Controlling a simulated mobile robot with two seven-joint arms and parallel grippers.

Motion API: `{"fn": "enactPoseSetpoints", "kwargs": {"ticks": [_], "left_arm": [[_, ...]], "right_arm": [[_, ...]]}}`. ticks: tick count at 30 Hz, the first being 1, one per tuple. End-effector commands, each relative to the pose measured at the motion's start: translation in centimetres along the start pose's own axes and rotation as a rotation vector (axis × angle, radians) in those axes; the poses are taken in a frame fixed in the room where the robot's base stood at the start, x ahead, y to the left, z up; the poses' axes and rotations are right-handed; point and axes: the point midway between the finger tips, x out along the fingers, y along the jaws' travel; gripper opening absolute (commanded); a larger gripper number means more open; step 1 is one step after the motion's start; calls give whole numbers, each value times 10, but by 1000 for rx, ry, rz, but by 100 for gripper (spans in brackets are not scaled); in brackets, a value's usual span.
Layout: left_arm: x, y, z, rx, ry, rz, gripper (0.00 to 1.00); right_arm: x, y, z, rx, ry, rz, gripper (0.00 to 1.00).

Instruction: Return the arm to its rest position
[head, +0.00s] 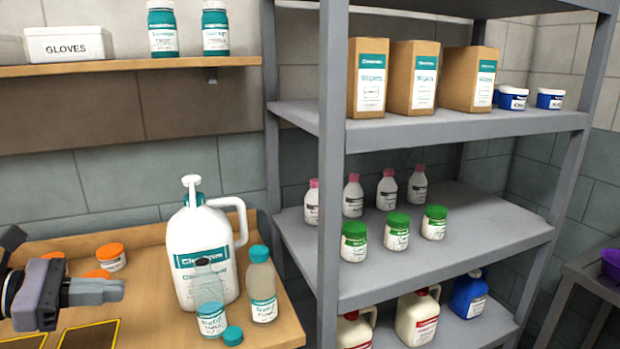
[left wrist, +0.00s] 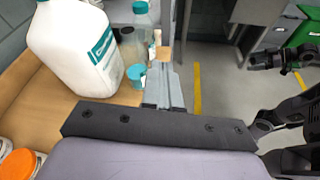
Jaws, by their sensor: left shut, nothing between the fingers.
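My left gripper (head: 122,291) is at the left of the head view, above the wooden bench (head: 265,325). Its fingers are shut with nothing between them, and they point right toward the bottles. In the left wrist view the closed fingers (left wrist: 166,88) reach out past the bench's edge area, close to the bottles in the picture. Dark parts of my other arm (left wrist: 280,58) show at the right of that view. Whether its gripper is open or shut cannot be made out.
A white pump jug (head: 205,262), a clear bottle (head: 210,305), a capped bottle (head: 262,290) and a loose teal cap (head: 232,336) stand right of the gripper. Orange-lidded jars (head: 111,257) are behind it. A grey shelf rack (head: 332,170) rises at the right.

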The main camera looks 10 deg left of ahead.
Motion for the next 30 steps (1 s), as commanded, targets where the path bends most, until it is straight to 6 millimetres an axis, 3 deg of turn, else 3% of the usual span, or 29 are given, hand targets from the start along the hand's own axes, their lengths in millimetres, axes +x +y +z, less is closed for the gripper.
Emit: {"fn": "enactPoseSetpoints", "kwargs": {"ticks": [8, 14, 21, 26, 27, 30], "left_arm": [[16, -22, -89, -912, -273, 263, 0], [33, -60, -156, -1579, -479, 410, 0], [68, -136, -224, -2376, -744, 552, 0], [100, -201, -249, -2881, -924, 634, 0], [108, -215, -252, 2869, 926, -625, 0], [124, -245, -255, 2652, 866, -567, 0]], "right_arm": [[-1, 0, 1, 0, -3, 0, 98], [-1, 0, 1, 0, -3, 0, 98], [-1, 0, 1, 0, -3, 0, 98], [-1, 0, 2, 0, -3, -1, 98], [-1, 0, 2, 1, -3, -1, 98], [-1, 0, 2, 0, -3, -1, 98]]}}
